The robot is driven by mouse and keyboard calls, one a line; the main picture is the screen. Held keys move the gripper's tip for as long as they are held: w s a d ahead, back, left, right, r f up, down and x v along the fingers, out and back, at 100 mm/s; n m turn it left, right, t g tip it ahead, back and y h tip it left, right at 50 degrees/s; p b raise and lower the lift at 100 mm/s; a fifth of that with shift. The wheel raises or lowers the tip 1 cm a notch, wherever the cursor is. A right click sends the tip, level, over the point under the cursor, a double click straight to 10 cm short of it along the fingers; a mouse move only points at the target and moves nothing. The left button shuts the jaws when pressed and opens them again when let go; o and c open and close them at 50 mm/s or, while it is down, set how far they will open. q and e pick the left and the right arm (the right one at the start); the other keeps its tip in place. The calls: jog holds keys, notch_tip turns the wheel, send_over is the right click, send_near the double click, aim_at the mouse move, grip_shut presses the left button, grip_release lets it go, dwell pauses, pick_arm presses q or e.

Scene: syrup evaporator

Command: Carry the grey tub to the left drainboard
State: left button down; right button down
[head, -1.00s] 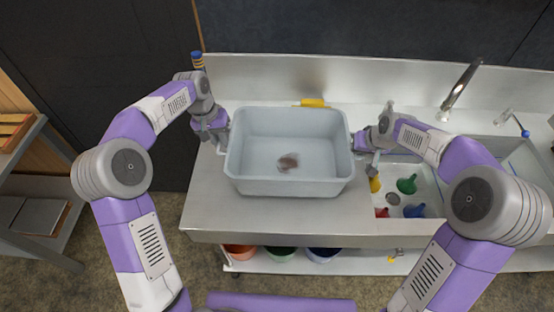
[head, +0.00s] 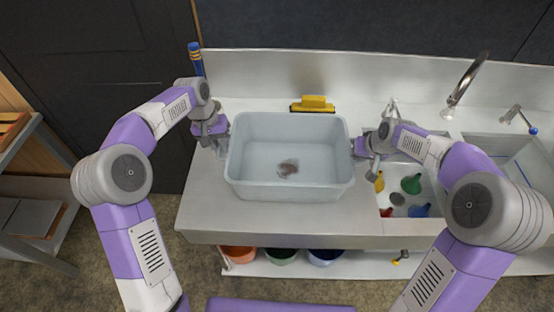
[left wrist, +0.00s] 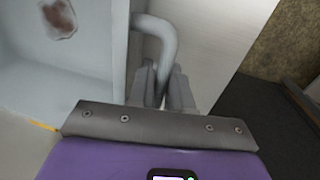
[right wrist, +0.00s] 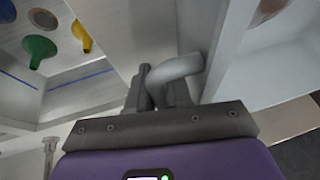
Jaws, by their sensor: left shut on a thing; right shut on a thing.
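The grey tub (head: 290,193) is an open box with a brown stain on its inside floor. It appears level over the left drainboard (head: 205,212), the bare steel counter left of the sink; I cannot tell if its base touches. My left gripper (head: 222,138) is shut on the tub's left handle, a bent bar (left wrist: 158,40) in the left wrist view. My right gripper (head: 358,146) is shut on the right handle, a similar bar (right wrist: 175,70) in the right wrist view. The tub hides the counter beneath it.
A yellow brush (head: 312,104) lies behind the tub. The sink (head: 430,178) to the right holds several coloured funnels, with a tap (head: 465,82) behind. A blue-topped post (head: 195,58) stands at the back left. Tubs, one orange (head: 238,253), sit on the low shelf.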

pick_arm(q)
jog(key=c, duration=1)
grip_release()
jog(key=shift+c, duration=0.2)
pick_arm(e)
jog(key=c, duration=1)
grip_release()
jog(key=shift+c, duration=0.2)
pick_arm(q)
jog(key=shift+r, duration=0.1)
pick_arm(e)
jog(key=shift+r, duration=0.1)
pick_arm(q)
notch_tip(320, 180, up, 12)
jog(key=a, duration=0.2)
jog(key=shift+f, duration=0.2)
pick_arm(e)
jog(key=v, duration=1.1)
jog(key=shift+s+r, duration=0.25)
jog(key=shift+r, duration=0.1)
pick_arm(q)
jog(key=shift+s+a, duration=0.1)
